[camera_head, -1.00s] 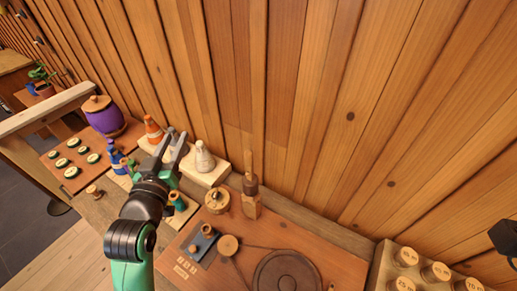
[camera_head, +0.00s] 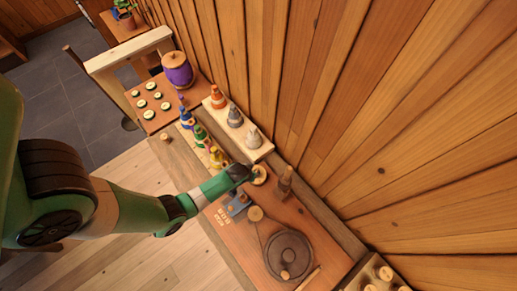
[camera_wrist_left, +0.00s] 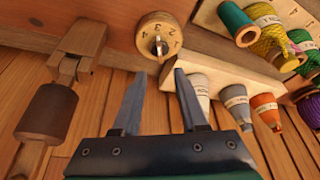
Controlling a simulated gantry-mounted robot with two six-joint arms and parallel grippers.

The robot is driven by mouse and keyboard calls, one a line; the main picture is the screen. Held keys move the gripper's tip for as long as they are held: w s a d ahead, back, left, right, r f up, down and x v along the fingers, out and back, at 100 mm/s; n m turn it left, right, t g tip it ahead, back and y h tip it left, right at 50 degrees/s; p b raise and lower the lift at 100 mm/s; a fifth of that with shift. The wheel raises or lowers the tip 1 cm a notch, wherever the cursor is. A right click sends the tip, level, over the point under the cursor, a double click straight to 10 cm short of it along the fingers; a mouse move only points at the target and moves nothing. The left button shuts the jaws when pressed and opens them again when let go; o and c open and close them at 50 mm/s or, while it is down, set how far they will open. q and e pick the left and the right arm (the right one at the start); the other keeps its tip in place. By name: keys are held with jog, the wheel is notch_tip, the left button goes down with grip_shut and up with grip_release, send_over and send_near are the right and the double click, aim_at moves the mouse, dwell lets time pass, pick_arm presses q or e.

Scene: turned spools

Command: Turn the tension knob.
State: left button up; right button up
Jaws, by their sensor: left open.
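The tension knob (camera_wrist_left: 158,36) is a round wooden dial with numbers on its face and a pale metal pointer. In the head view it (camera_head: 259,174) sits on the wooden machine board (camera_head: 297,222). My left gripper (camera_wrist_left: 159,73) is open and empty. In the left wrist view its fingertips stand just short of the knob, one on either side of its line, apart from it. In the head view the left gripper (camera_head: 251,172) is right beside the knob and partly covers it. My right gripper is not in view.
A wooden post (camera_head: 285,180) stands close to the knob. A large dark wheel (camera_head: 290,254) lies on the board. Several thread cones stand nearby, some on a pale block (camera_head: 252,150). The plank wall rises close behind.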

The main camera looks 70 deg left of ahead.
pick_arm(q)
jog(key=b+x, duration=0.5)
jog(key=x, duration=0.5)
jog(key=shift+w+a+f, duration=0.15)
jog(key=shift+f, duration=0.05)
grip_shut()
